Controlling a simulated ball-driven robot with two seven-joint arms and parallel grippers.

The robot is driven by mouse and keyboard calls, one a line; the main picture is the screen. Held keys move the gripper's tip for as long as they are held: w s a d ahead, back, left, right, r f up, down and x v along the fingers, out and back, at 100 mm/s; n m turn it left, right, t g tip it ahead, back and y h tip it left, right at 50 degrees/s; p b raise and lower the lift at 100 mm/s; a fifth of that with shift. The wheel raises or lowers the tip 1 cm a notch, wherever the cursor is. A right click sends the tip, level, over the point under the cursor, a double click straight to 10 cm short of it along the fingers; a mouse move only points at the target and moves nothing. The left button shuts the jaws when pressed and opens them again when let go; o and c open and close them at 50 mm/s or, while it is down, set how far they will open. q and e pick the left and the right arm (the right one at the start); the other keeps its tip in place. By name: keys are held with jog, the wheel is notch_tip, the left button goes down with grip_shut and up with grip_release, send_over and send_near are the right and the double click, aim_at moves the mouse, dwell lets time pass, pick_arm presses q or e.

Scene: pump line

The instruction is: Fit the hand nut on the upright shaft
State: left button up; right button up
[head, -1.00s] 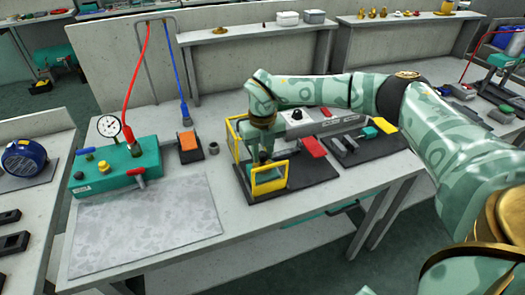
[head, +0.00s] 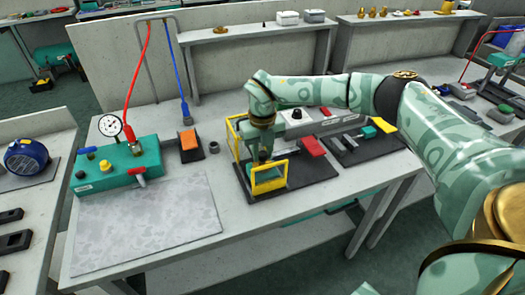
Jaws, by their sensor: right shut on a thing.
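My right gripper (head: 265,156) points down inside the yellow-framed fixture (head: 268,180) on the black base plate in the middle of the bench. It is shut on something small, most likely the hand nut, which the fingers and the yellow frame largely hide. The upright shaft cannot be made out; the gripper and frame cover that spot. I cannot tell whether the nut touches the shaft. My left gripper is not in view.
A teal pump box (head: 118,165) with a gauge and red hose stands left. A grey mat (head: 145,212) lies clear in front of it. A small dark ring (head: 214,147) and an orange-topped block (head: 189,142) stand near the fixture. A red-handled part (head: 312,146) lies right of it.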

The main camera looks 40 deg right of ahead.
jog(key=shift+f, duration=0.1)
dwell(0.3)
jog(key=o, duration=0.8)
jog(key=shift+o, duration=0.2)
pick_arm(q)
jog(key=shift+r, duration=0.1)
pick_arm(e)
notch_tip(320, 180, up, 6)
jog(key=p, duration=0.5)
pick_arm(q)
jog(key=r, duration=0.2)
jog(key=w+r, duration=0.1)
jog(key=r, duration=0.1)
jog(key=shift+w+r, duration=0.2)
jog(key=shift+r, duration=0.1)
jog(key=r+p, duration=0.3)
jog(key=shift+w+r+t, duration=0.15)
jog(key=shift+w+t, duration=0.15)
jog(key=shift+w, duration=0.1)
pick_arm(e)
notch_tip(320, 180, up, 16)
